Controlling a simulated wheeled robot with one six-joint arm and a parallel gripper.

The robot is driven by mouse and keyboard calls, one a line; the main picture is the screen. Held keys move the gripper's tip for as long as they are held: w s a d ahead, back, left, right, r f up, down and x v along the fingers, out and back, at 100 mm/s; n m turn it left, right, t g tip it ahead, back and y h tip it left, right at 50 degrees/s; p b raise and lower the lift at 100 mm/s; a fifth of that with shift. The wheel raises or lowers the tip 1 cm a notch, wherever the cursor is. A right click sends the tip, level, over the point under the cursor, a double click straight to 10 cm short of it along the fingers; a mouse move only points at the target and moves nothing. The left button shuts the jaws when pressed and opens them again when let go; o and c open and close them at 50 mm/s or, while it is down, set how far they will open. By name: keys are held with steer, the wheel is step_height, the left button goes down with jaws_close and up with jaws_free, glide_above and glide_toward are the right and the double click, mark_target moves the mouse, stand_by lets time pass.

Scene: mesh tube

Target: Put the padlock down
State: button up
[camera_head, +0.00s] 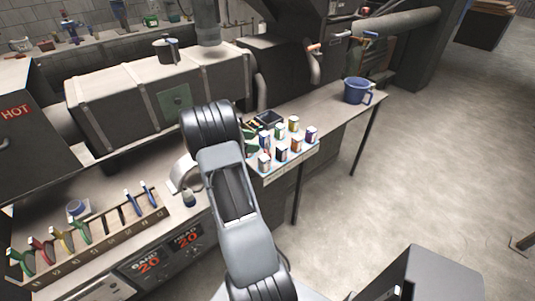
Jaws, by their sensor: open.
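My arm (231,190) rises from the bottom middle and bends at a dark ribbed joint over the bench. My gripper cannot be made out; the arm hides the area behind it. No padlock can be clearly identified. A pale curved piece (181,172) shows just left of the arm, and I cannot tell what it is. A small bluish-grey rounded thing (188,198) is just below it on or above the bench; it is too small to identify.
A tray of small cans (281,154) stands right of my arm. A rack of coloured pliers (85,233) lies at the lower left. A blue mug (355,90) stands on the right bench end. A large ribbed chest (125,108) blocks the back. Bench surface right of the cans is clear.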

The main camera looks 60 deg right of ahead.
mark_target(267, 143)
steer(key=p+x, duration=0.2)
steer(key=x, duration=0.3)
jaws_close()
stand_by(0.6)
